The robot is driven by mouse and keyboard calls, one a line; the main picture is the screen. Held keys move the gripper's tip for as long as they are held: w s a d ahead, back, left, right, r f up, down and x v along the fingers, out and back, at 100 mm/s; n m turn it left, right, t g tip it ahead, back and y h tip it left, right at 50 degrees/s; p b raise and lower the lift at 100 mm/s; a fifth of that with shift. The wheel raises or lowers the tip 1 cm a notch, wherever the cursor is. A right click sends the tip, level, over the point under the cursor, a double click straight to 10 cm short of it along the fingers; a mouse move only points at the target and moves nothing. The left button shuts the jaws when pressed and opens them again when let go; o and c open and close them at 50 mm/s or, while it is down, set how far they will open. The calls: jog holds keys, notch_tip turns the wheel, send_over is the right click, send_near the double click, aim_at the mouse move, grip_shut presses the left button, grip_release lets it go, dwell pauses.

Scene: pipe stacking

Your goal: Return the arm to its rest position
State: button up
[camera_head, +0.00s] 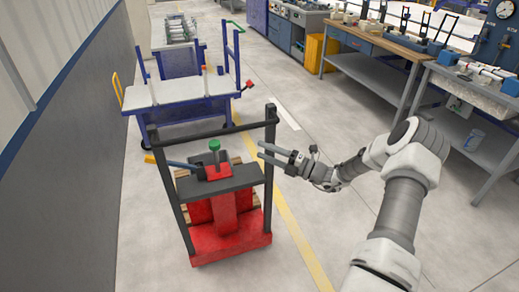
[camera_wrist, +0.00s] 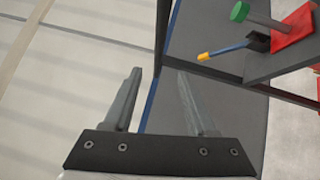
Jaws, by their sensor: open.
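My gripper (camera_head: 263,150) is at the end of my outstretched arm, to the right of a red and black wheeled stand (camera_head: 231,241) in the head view. Its fingers point left, close to the stand's right post in the picture; I cannot tell the exact gap. In the wrist view my gripper (camera_wrist: 158,74) shows two grey fingers spread apart with nothing between them. A green-capped upright piece (camera_head: 214,146) stands on the red block of the stand. The green cap (camera_wrist: 240,11) also shows at the top of the wrist view, beyond the fingers.
A blue-framed cart (camera_head: 175,92) stands behind the stand. Workbenches (camera_head: 375,41) with tools line the right side. A grey and blue wall (camera_head: 65,150) runs along the left. The floor (camera_head: 300,85) between the cart and the benches is clear.

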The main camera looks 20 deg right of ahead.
jog(key=shift+a+r, duration=0.1)
dwell(0.3)
jog(key=s+a+r+n+g+h+p, duration=0.1)
jog(key=s+a+r+n+g+h, duration=0.1)
jog(key=s+a+r+n+g, duration=0.7)
jog(key=s+a+r+n+g+h, duration=0.2)
jog(key=s+a+n+g, duration=0.3)
jog(key=n, duration=0.9)
jog(key=s+d+r+n+t+h, duration=0.1)
jog(key=s+r+n+t+h, duration=0.2)
jog(key=s+n, duration=0.7)
jog(key=s+d+r+n+t+h+p, duration=0.1)
jog(key=s+r+n+t+h, duration=0.1)
jog(key=s+r+n+h, duration=0.4)
jog(key=s+r+n, duration=0.3)
jog(key=s+n, duration=0.1)
jog(key=shift+s+d+r+t+h+p, duration=0.2)
jog(key=shift+s+t+h+p, duration=0.1)
jog(key=shift+t+h, duration=0.1)
